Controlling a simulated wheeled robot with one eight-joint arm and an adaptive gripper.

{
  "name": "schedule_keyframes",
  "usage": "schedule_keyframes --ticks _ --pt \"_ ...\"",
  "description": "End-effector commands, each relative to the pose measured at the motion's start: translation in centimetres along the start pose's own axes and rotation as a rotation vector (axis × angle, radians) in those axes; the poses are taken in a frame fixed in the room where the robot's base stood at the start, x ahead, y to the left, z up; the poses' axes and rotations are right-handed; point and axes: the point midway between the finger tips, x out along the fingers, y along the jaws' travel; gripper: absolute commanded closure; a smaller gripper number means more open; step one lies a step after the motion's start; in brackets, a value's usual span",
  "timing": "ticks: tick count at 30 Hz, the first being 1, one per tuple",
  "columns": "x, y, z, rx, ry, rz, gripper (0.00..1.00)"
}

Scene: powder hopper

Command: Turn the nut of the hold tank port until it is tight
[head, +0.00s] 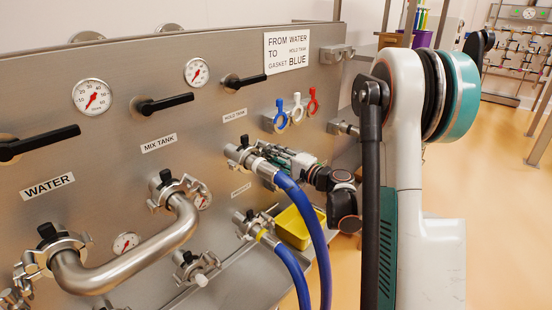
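The hold tank port (236,154) is on the steel panel under the "HOLD TANK" label (234,115). A clamp (247,158) sits around the joint there, and the steel end of a blue hose (312,215) runs out from it. A small dark piece that looks like the nut (244,140) shows at the top of the clamp. My gripper (272,151) is at the right of this clamp, just above the hose end, with its fingers pointing at the port. The fingertips are small and partly merged with the fittings. I cannot tell whether they touch the nut or are closed on it.
A second blue hose (287,262) hangs from a lower port (246,222). A yellow bin (297,228) stands behind the hoses. Blue, white and red clamps (297,107) hang above. A bent steel pipe (140,257) joins ports at left. The floor (497,190) at right is open.

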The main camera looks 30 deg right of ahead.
Motion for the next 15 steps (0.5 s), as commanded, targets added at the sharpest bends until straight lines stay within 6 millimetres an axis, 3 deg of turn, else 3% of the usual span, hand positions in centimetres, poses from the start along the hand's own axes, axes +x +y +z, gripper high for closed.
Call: schedule_keyframes --ticks 3,6,7,15 --pt "0.05 -0.01 0.02 0.000 -0.001 0.000 0.74" --pt "0.05 0.00 0.03 0.000 -0.001 0.000 0.97" --pt "0.05 0.00 0.02 0.000 -0.001 0.000 1.00" --pt "0.05 0.05 0.03 0.049 -0.001 0.000 1.00"
